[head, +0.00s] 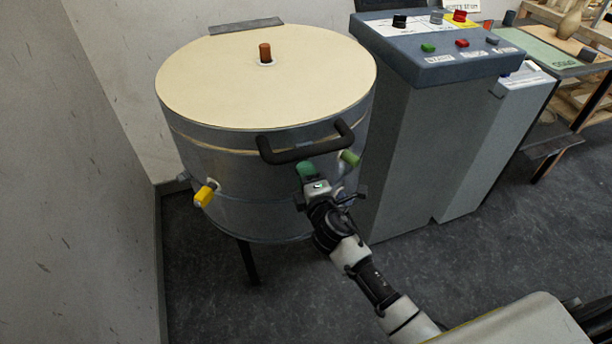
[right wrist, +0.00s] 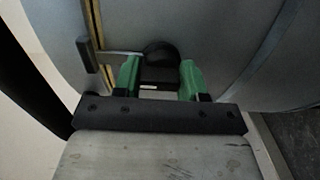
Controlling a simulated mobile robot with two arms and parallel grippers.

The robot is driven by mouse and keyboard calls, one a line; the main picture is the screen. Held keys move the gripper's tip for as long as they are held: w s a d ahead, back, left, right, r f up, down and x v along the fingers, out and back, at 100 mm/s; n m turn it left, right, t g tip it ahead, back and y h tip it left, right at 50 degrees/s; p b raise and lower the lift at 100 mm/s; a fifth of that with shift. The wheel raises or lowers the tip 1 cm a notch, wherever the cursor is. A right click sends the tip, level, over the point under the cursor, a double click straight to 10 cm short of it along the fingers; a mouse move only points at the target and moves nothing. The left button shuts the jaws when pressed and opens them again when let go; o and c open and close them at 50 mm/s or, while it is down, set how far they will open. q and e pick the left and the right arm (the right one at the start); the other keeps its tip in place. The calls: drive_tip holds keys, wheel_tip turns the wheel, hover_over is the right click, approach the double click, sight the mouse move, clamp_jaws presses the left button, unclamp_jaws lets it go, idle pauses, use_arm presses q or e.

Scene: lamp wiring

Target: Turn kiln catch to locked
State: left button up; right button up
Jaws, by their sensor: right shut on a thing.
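The kiln is a round metal drum with a cream lid (head: 215,85), and the lid is down. A black bar handle (head: 300,152) crosses its front at the rim. My right gripper (head: 308,172) is at the kiln's front wall, just below this handle. In the right wrist view its green fingers (right wrist: 160,78) stand on both sides of a black knob (right wrist: 160,52), which looks like the catch, and are shut on it. A thin grey bar (right wrist: 120,52) runs left from the knob towards the lid seam. In the head view the gripper hides the catch. My left gripper is out of view.
A yellow peg (head: 204,195) and an olive-green peg (head: 350,158) stick out of the kiln's side. A brown knob (head: 265,52) stands on the lid. A grey control cabinet (head: 425,150) is close at the right. A wall is at the left; the floor in front is clear.

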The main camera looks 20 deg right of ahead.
drive_tip(key=o, duration=0.8)
drive_tip(key=shift+r, duration=0.25)
drive_tip(key=shift+o, duration=0.4)
drive_tip(key=shift+f, duration=0.1)
drive_tip(key=shift+s, duration=0.1)
drive_tip(key=s, duration=1)
drive_tip(key=shift+s+d, duration=0.2)
drive_tip(key=shift+s, duration=0.1)
